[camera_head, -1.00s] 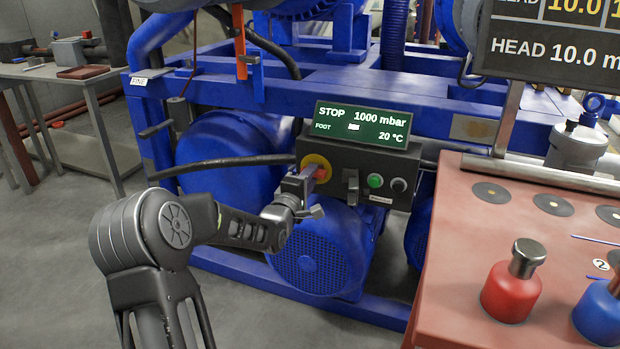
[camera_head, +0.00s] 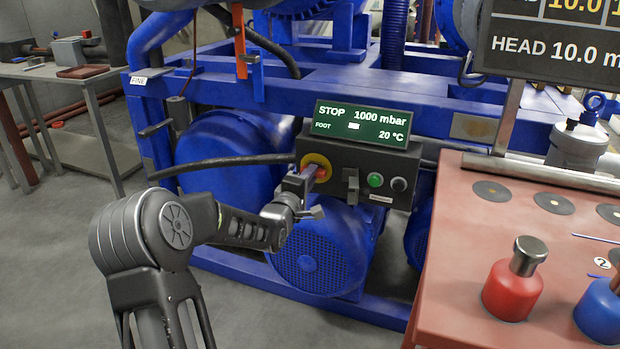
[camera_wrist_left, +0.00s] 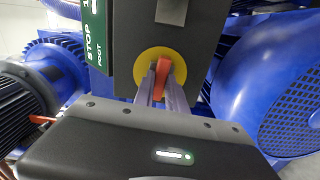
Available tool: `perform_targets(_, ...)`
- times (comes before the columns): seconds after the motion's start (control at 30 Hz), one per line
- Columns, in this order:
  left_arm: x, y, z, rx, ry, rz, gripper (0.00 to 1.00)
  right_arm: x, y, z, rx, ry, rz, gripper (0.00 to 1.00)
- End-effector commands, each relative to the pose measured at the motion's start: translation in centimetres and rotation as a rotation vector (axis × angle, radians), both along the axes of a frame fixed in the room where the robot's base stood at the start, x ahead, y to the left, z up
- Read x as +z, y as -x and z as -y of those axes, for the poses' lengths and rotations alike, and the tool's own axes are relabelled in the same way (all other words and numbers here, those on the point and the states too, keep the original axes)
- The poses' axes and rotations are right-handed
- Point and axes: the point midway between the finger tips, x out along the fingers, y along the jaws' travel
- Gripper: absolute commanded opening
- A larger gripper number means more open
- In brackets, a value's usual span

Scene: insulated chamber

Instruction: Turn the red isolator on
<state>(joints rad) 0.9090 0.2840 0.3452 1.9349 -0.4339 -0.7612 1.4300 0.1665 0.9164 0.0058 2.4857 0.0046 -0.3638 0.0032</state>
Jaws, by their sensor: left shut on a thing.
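The red isolator (camera_head: 321,174) is a red handle on a round yellow plate, at the left of the front of a dark control box (camera_head: 343,155). In the left wrist view the red handle (camera_wrist_left: 163,77) stands lengthwise in the picture on its yellow disc (camera_wrist_left: 146,63). My left gripper (camera_head: 312,176) is at the isolator, its fingers shut on the red handle from either side. The fingers (camera_wrist_left: 161,88) also show in the left wrist view and partly hide the handle. My right gripper is not in view.
A display (camera_head: 361,124) above the box reads STOP, 1000 mbar, 20 °C. A green button (camera_head: 375,180) and a black knob (camera_head: 398,185) sit right of the isolator. A reddish bench (camera_head: 460,240) with red and blue bottles stands at the right. Blue frame beams surround the box.

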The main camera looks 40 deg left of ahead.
Motion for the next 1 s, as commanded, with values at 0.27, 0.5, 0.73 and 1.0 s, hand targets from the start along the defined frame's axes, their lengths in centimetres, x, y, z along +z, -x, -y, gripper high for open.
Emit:
perform_targets(0.27,-0.3,0.0,0.0,-0.001,-0.159,-0.051,0.0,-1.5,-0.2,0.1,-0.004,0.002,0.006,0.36)
perform_targets(0.5,-0.4,0.0,0.1,-0.001,-0.362,-0.114,0.0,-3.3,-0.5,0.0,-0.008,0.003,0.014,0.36)
perform_targets(0.73,-0.4,0.0,0.1,-0.001,-0.57,-0.18,0.0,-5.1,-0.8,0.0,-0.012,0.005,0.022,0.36)
perform_targets(1.0,-0.4,0.0,0.0,0.0,-0.815,-0.258,0.0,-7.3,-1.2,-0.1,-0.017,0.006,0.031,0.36)
